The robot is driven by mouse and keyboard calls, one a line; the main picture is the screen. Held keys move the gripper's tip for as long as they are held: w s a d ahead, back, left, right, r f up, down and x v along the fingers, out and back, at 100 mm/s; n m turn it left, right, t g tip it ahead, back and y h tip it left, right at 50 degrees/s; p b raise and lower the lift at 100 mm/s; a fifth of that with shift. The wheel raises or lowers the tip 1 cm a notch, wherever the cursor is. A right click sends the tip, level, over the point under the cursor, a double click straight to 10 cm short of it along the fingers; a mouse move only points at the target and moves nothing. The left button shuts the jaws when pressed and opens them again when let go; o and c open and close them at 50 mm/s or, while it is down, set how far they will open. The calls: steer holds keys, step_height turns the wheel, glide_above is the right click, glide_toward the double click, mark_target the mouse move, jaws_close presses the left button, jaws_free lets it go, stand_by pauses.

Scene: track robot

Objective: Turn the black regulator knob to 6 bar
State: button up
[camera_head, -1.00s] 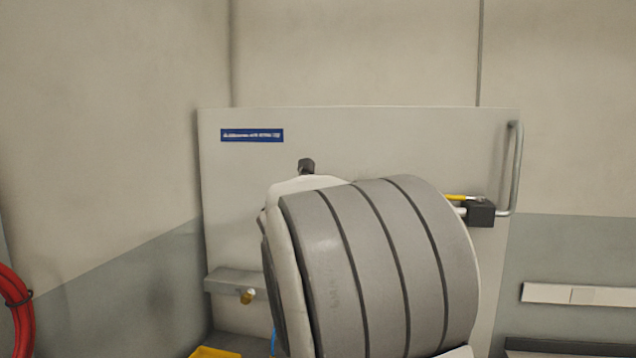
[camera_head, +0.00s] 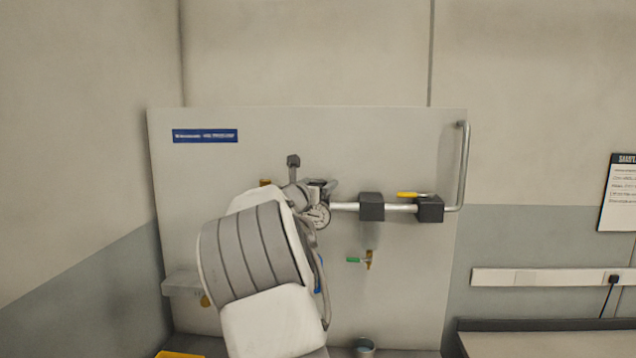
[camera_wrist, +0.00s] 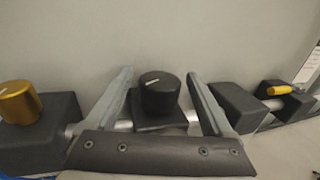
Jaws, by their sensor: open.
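The black regulator knob (camera_wrist: 159,92) shows in the wrist view, with a pale pointer line on its top. It sits on a dark block on the pipe. My gripper (camera_wrist: 160,78) is open, with one finger on each side of the knob and a visible gap on both sides. I cannot tell how deep the fingertips reach. In the head view my arm covers much of this area and I cannot make out the knob clearly. A round gauge (camera_head: 318,216) shows beside my wrist; its reading is too small to tell.
A gold knob (camera_wrist: 19,102) stands left of my gripper. A dark block (camera_wrist: 240,105) and a yellow-handled valve (camera_head: 413,195) are to the right. A green-handled tap (camera_head: 358,260) hangs below the pipe (camera_head: 398,207), above a metal cup (camera_head: 364,348).

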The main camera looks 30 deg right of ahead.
steer(key=shift+c, duration=0.3)
jaws_close()
steer(key=shift+r+m+g+h+p, duration=0.2)
steer(key=shift+m+g+h+p, duration=0.1)
steer(key=shift+p, duration=0.65)
steer(key=shift+g+p, duration=0.3)
steer(key=shift+p, duration=0.2)
steer(key=c, duration=1.3)
jaws_free()
steer(key=shift+w+m+g+h+p, duration=0.1)
steer(key=shift+m+g+h+p, duration=0.5)
steer(key=shift+p, duration=0.45)
steer(key=m+g, duration=0.1)
steer(key=m+g+h+p, duration=0.1)
steer(key=g, duration=0.1)
steer(key=shift+f+m+g, duration=0.2)
steer(key=shift+m+g, duration=0.1)
steer(key=shift+m+g+h, duration=0.4)
steer(key=shift+m+g, duration=0.3)
steer(key=shift+g, duration=0.4)
steer(key=shift+m+g, duration=1.1)
steer(key=shift+g, duration=0.6)
jaws_close()
